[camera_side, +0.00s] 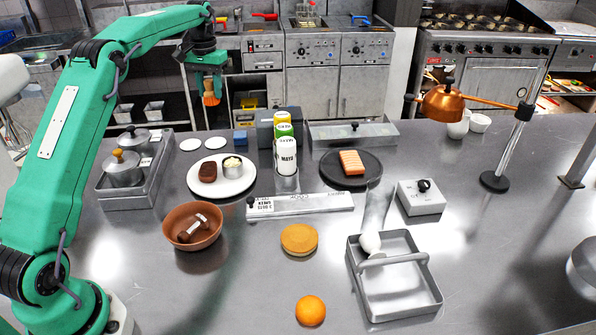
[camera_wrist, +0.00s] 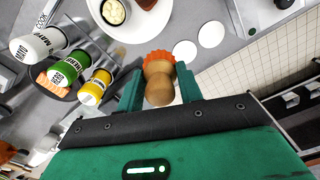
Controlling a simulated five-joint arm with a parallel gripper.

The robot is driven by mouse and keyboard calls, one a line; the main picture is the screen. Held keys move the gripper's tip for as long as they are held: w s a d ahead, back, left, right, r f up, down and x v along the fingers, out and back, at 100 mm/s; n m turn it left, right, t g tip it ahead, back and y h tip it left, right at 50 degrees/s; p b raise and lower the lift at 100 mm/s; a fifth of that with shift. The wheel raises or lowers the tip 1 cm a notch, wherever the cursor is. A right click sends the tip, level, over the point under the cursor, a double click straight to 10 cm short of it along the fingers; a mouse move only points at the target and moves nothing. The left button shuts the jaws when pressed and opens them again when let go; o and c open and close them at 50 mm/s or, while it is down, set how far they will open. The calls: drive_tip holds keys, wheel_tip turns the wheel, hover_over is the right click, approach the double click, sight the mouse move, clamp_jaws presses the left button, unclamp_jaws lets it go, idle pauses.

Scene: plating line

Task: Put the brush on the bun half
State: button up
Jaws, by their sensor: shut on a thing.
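My gripper (camera_side: 209,80) is raised high at the back left, above the counter's far edge in the side view. It is shut on the brush (camera_side: 210,98), which hangs with its orange bristles downward. In the wrist view the brush's wooden handle (camera_wrist: 160,88) sits between the two green fingers of my gripper (camera_wrist: 159,90), with the bristles beyond them. The bun half (camera_side: 299,240) is a flat tan round on the bare counter at front centre, well apart from my gripper. I cannot make it out in the wrist view.
A white plate (camera_side: 248,184) with food, a brown bowl (camera_side: 170,226) and a lidded-pot tray (camera_side: 133,202) stand at left. Sauce bottles (camera_side: 286,158) stand upright at centre. An orange (camera_side: 310,311) lies before the bun half. A metal tray (camera_side: 402,313) and copper lamp (camera_side: 443,104) are right.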

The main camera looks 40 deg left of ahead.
drive_tip(key=s+d+r+m, duration=0.1)
drive_tip(key=d+m, duration=0.1)
drive_tip(key=d, duration=1.2)
drive_tip(key=s+d+m, duration=0.2)
drive_tip(key=d, duration=1.3)
drive_tip(key=s+d+f+m, duration=0.1)
drive_tip(key=s+d+m, duration=0.4)
drive_tip(key=s+d, duration=1.3)
hover_over(299, 234)
wheel_tip(299, 234, down, 12)
drive_tip(key=shift+f, duration=0.1)
drive_tip(key=shift+f, duration=0.1)
drive_tip(key=shift+f, duration=1.9)
